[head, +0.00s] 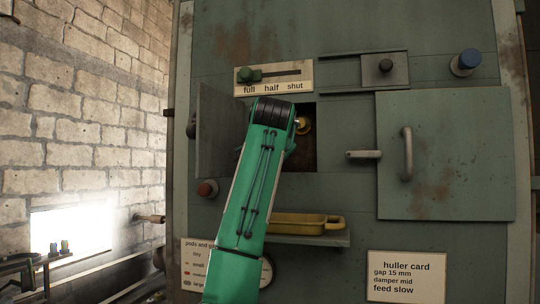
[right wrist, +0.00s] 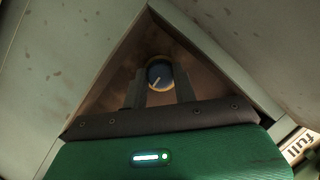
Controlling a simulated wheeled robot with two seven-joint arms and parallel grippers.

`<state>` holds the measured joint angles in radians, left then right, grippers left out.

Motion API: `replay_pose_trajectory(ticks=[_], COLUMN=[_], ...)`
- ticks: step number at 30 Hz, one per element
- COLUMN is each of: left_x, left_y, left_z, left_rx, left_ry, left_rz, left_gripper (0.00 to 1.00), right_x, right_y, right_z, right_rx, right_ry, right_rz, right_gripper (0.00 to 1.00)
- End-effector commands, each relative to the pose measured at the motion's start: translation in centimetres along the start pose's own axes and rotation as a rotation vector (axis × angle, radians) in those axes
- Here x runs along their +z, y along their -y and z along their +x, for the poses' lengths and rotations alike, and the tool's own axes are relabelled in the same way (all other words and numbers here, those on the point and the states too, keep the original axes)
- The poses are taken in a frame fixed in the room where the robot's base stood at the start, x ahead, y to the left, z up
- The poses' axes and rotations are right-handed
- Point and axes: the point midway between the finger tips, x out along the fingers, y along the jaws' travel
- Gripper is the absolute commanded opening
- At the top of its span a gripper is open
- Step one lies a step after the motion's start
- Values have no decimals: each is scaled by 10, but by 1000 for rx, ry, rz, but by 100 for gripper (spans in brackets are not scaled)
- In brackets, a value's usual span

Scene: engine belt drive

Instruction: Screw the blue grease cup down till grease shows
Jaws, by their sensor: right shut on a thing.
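The blue grease cup (right wrist: 159,74) shows in the right wrist view as a round blue face with a pale line and a brass rim. It sits inside a dark recess, between the two fingers of my right gripper (right wrist: 161,82), which is shut on it. In the head view my green right arm reaches into the opening (head: 304,153) in the green machine, and its gripper tips are hidden. A brass part (head: 304,125) shows just right of the wrist. I see no grease clearly. My left gripper is not in view.
A hinged flap (head: 217,135) stands open left of the opening. Right of it is a door (head: 452,160) with a handle. Above is a plate (head: 290,85) marked full, half, shut, its green knob near full. A yellow tray (head: 290,224) sits on a shelf below.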

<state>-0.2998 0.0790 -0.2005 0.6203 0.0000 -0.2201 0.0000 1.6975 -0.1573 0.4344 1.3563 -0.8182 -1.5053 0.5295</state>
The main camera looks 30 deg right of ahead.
Motion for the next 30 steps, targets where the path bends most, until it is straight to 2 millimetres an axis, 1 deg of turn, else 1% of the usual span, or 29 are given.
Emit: replay_pose_trajectory(ticks=[1, 15, 30], left_x=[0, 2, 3], left_y=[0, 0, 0], left_z=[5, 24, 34], left_rx=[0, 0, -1], left_ry=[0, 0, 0], left_rz=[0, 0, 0], left_gripper=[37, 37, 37], right_x=[1, 2, 4], right_y=[-2, -4, -6], right_z=[0, 0, 1], right_rx=[-21, -199, -386], right_ry=[-4, -17, -30], right_rz=[41, 452, 887], right_gripper=[5, 5, 5])
